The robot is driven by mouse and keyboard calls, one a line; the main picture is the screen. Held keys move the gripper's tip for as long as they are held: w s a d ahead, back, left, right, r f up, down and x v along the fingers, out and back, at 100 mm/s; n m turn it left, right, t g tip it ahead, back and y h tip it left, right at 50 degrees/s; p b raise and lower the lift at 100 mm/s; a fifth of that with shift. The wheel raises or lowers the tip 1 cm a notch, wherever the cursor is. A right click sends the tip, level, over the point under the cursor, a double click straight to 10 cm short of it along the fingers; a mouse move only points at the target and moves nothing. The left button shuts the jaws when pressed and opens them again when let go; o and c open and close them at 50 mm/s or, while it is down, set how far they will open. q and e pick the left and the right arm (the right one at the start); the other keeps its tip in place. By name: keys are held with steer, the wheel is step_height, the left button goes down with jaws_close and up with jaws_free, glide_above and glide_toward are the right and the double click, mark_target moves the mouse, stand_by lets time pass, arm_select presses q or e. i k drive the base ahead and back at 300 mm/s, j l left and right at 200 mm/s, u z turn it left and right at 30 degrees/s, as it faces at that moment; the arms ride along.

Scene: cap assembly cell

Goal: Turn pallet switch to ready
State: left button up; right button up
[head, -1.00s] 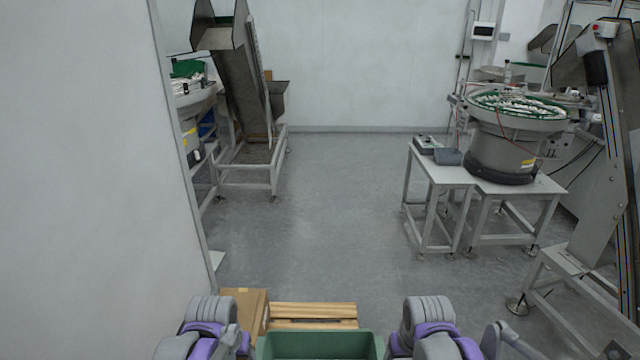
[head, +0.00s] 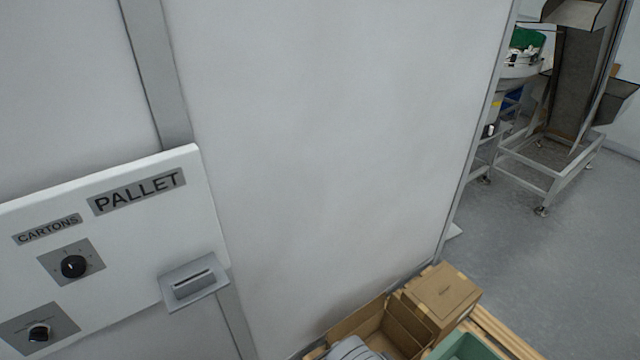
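A white control panel (head: 130,240) is on the wall at the left of the head view, cut off by the left edge. It bears a large "PALLET" label (head: 137,190) and a smaller "CARTONS" label (head: 47,229). Under "CARTONS" is a black rotary knob (head: 73,266) on a grey plate. A second black knob (head: 39,333) sits on another grey plate below it; its lettering is too small to read. I cannot tell which position either knob points to. Neither of my grippers is in view.
A grey slotted box (head: 195,283) sticks out at the panel's right edge. Cardboard boxes (head: 445,292), a green bin (head: 466,347) and wooden slats (head: 508,335) are at the bottom. A metal-framed machine (head: 560,180) stands at right. Floor (head: 560,280) is clear there.

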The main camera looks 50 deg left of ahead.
mark_target(39, 333)
steer(key=u, duration=3.45)
